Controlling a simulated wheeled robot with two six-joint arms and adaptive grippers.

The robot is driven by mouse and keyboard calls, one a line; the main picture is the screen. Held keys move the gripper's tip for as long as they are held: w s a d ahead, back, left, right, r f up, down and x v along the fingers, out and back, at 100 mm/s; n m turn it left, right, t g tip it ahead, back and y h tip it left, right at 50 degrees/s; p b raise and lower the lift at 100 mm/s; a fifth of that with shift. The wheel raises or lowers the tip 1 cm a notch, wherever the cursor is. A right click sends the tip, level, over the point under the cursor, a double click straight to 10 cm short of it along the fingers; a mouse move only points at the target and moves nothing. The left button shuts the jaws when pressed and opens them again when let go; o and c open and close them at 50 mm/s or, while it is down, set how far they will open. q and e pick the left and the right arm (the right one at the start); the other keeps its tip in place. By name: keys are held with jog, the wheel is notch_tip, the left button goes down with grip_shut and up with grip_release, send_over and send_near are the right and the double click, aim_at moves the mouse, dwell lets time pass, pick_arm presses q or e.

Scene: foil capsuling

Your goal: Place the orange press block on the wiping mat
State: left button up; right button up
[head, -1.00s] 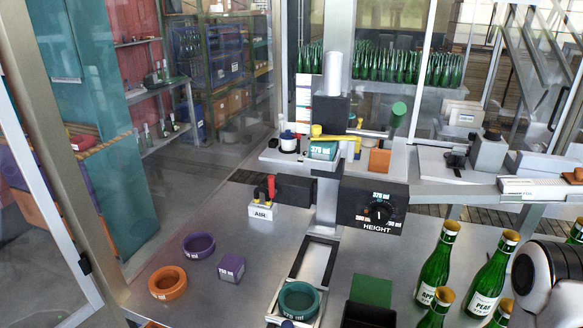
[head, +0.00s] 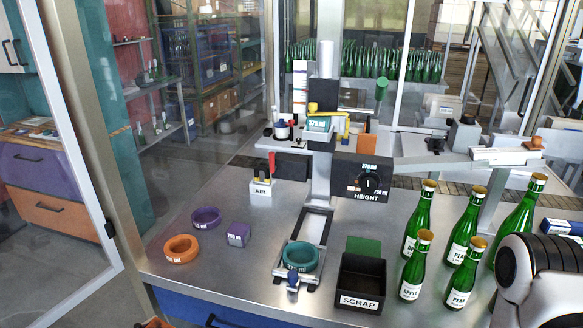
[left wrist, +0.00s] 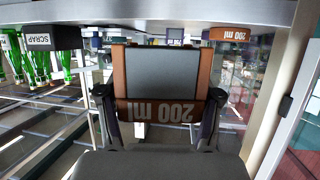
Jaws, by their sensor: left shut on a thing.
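My left gripper (left wrist: 160,97) is shut on the orange press block (left wrist: 165,110) in the left wrist view. The block has a grey face and a "200 ml" label that reads upside down, with a finger on each side. It is held in front of the table edge (left wrist: 170,14). In the head view a small orange piece (head: 155,323) shows at the bottom edge; I cannot tell whether it is the held block. A flat green square (head: 363,246) lies behind the scrap bin; I cannot tell whether it is the wiping mat. My right gripper is out of view.
An orange ring (head: 181,249), purple ring (head: 206,217) and purple block (head: 238,235) lie at the table's left. A teal ring (head: 300,256) sits in the press base. The scrap bin (head: 360,300) and several green bottles (head: 463,250) stand to the right.

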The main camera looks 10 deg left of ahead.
pick_arm(q)
jog(key=w+d+f+m+h+b, duration=0.1)
jog(key=w+d+f+h+b, duration=0.1)
jog(key=d, duration=0.5)
jog(key=w+d+f+m+g+h+b, duration=0.1)
jog(key=w+d+f+m+b, duration=0.1)
jog(key=w+d+f+b, duration=0.3)
jog(key=shift+w+d+m+g+h+b, duration=0.3)
jog(key=shift+w+d+h, duration=0.1)
jog(key=shift+w+d, duration=0.5)
jog(key=d+n+y, duration=0.1)
jog(key=w+d+t, duration=0.1)
jog(key=w+d+n+y+b, duration=0.1)
jog(key=shift+w+d+r+n+y, duration=0.2)
jog(key=shift+d+r+n+y, duration=0.1)
jog(key=shift+d+r, duration=0.1)
jog(key=n+y, duration=0.1)
jog(key=w+a+r+n+y, duration=0.1)
jog(key=y, duration=0.1)
jog(key=a+r+n+t+y, duration=0.1)
jog(key=shift+w+a+n, duration=0.2)
jog(key=shift+w+n, duration=0.05)
jog(key=shift+n, duration=0.15)
jog(key=shift+a, duration=0.1)
